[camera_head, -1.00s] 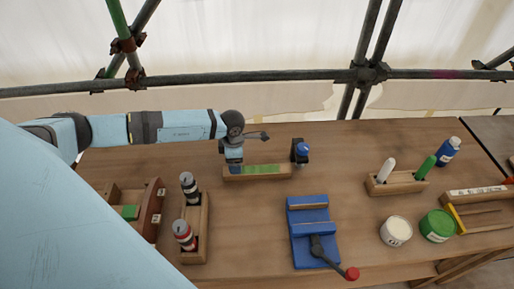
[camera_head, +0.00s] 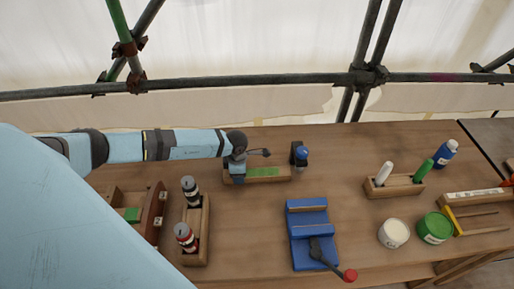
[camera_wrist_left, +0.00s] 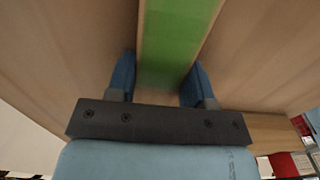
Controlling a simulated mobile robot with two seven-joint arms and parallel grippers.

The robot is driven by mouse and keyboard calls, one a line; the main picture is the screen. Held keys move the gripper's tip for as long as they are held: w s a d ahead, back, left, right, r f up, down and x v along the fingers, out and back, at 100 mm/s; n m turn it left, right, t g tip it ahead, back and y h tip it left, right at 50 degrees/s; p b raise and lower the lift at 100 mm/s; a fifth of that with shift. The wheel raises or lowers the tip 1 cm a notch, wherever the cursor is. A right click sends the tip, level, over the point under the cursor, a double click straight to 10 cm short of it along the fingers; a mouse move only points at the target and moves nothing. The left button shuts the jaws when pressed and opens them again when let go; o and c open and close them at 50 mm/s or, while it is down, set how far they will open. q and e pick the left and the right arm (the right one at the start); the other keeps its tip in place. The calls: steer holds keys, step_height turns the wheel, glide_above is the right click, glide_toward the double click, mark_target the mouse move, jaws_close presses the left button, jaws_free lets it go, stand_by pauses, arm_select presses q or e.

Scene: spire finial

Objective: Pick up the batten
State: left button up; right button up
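The batten (camera_head: 266,173) looks like a wooden bar with a green strip along its top. It lies near the back of the workbench, and its left end is partly hidden by my left gripper. In the left wrist view the batten (camera_wrist_left: 169,50) runs between the two blue fingers. My left gripper (camera_wrist_left: 160,82) is open, with one finger on each side of the bar. The fingers are very close to its sides, and I cannot tell whether they touch. In the head view this gripper (camera_head: 235,176) is low at the batten's left end. My right gripper is not in view.
A blue-topped dark fixture (camera_head: 301,154) stands at the batten's right end. A blue vise (camera_head: 308,222), a wooden holder with two bottles (camera_head: 199,245), a marker block (camera_head: 395,185), a white tub (camera_head: 393,233) and a green tub (camera_head: 434,228) stand nearer. A scaffold rail (camera_head: 250,78) runs behind.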

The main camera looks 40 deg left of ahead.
arm_select(q)
steer(key=shift+c, duration=1.2)
step_height(320, 180, up, 20)
steer(key=b, duration=0.3)
steer(key=shift+r, duration=0.1)
